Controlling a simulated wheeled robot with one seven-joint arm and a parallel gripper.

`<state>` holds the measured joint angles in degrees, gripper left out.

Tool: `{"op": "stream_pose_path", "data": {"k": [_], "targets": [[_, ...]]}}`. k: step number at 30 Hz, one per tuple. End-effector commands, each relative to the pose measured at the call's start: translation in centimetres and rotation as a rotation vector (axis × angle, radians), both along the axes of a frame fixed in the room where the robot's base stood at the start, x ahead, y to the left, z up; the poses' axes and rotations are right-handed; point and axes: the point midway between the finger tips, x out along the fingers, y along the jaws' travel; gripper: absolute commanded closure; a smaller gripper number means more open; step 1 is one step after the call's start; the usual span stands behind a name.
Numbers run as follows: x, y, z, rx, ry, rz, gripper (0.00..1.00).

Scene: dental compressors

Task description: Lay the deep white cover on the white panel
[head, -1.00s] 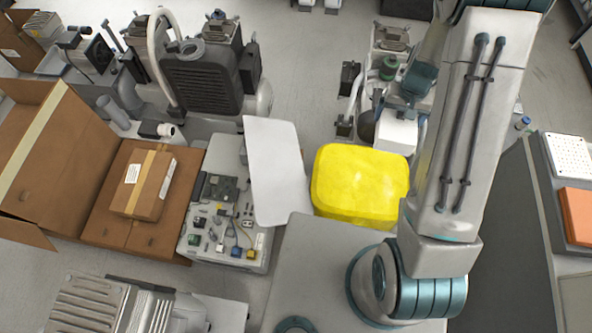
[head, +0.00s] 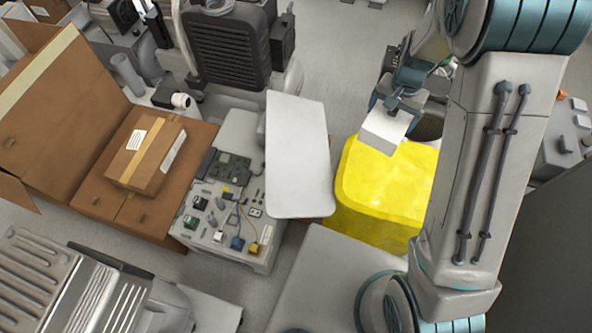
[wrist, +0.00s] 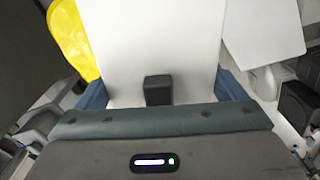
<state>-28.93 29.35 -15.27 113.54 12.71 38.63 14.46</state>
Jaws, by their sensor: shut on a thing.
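The deep white cover (head: 385,131) is a white box-like piece held in my gripper (head: 400,100). It hangs slightly tilted over the far edge of the yellow rounded block. In the wrist view the cover (wrist: 150,40) fills the middle, between my two blue-grey fingers. My gripper is shut on it. The white panel (head: 298,155) is a flat, pale slab left of the cover in the head view, apart from it, with its upper face bare. Part of the panel (wrist: 262,30) also shows at the upper right of the wrist view.
The yellow block (head: 385,185) stands right of the panel. A grey board with electronic parts (head: 228,200) is left of it, then an open cardboard box (head: 85,130) holding a smaller carton (head: 146,150). A dark ribbed compressor (head: 228,45) stands behind the panel.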

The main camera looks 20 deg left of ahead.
Motion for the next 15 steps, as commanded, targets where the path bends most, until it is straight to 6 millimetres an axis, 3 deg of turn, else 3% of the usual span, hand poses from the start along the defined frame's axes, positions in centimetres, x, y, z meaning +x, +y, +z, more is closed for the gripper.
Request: {"op": "stream_pose_path", "data": {"k": [1, 15], "targets": [[-0.1, 0.9, -2.3, 0.001, -0.002, -0.003, 0.36], [-1.8, 7.9, -10.9, -0.002, -0.001, -0.091, 0.36]]}}
